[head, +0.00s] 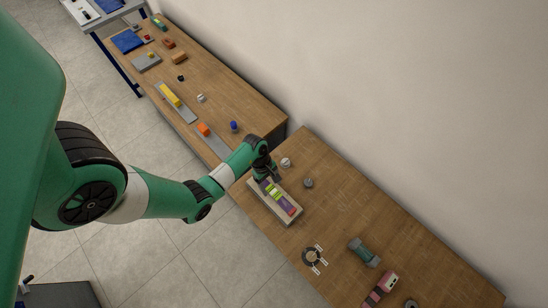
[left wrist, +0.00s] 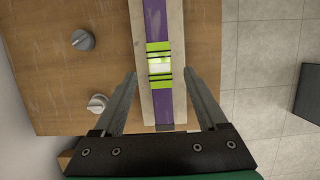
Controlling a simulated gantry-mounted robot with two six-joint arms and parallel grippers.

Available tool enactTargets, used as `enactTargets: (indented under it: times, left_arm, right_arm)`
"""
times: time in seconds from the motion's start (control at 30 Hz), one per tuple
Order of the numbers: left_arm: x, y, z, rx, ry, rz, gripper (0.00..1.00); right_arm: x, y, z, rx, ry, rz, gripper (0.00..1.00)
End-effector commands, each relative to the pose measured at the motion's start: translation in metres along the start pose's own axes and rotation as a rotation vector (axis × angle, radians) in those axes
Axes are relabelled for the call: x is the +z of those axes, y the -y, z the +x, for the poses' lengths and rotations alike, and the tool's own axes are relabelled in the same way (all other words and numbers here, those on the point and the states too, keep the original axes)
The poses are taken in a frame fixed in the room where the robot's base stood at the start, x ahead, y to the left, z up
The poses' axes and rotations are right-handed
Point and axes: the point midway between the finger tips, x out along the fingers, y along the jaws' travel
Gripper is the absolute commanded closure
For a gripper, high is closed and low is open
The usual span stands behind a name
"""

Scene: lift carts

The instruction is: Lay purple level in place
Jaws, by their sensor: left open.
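The purple level (head: 284,203) has a green-banded vial at its middle and a red end in the head view. It lies lengthwise on a long pale base (head: 267,206) on the near wooden table. My left gripper (head: 267,178) is open over the far part of the level. In the left wrist view, the purple level (left wrist: 155,18) runs between the two open fingers of my left gripper (left wrist: 160,74), with the vial between the fingertips. The fingers appear apart from the level. I cannot tell how high they are. My right gripper is not in view.
Two grey knobs (head: 308,183) and (head: 285,162) stand beside the pale base. A dark ring with white tabs (head: 314,257), a grey-green tool (head: 364,252) and a pink tool (head: 381,289) lie farther along. A second wooden table (head: 222,97) holds several small items.

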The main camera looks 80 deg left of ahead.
Motion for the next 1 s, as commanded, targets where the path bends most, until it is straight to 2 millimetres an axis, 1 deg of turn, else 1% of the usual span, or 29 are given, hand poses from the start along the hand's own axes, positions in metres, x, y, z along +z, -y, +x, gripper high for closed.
enactTargets:
  times: [0.03,0.23,0.43,0.5,0.6,0.77,0.8,0.87,1.0]
  left_arm:
    - [0.0,0.0,0.006,0.0,0.0,0.001,0.25]
    - [0.0,0.0,0.012,0.0,0.0,0.001,0.25]
    - [-0.002,0.0,0.047,-0.001,0.001,0.002,0.25]
    - [-0.001,0.0,0.056,0.0,0.0,0.002,0.25]
    - [-0.001,0.0,0.06,0.002,0.0,0.001,0.25]
    - [-0.001,0.0,0.059,0.002,0.0,0.001,0.25]
    - [-0.001,0.0,0.059,0.002,0.0,0.001,0.29]
    - [-0.001,0.0,0.059,0.002,0.0,0.001,0.39]
    - [-0.001,0.0,0.059,0.002,0.0,0.001,0.65]
  right_arm:
    - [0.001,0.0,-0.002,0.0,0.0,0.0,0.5]
    - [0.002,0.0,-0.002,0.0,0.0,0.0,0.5]
    - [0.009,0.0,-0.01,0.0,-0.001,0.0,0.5]
    - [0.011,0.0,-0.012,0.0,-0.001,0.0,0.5]
    - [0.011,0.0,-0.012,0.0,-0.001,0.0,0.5]
    - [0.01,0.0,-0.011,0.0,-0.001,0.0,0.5]
    - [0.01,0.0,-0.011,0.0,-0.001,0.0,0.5]
    - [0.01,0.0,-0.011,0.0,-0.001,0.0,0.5]
    - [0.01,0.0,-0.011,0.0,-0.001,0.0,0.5]
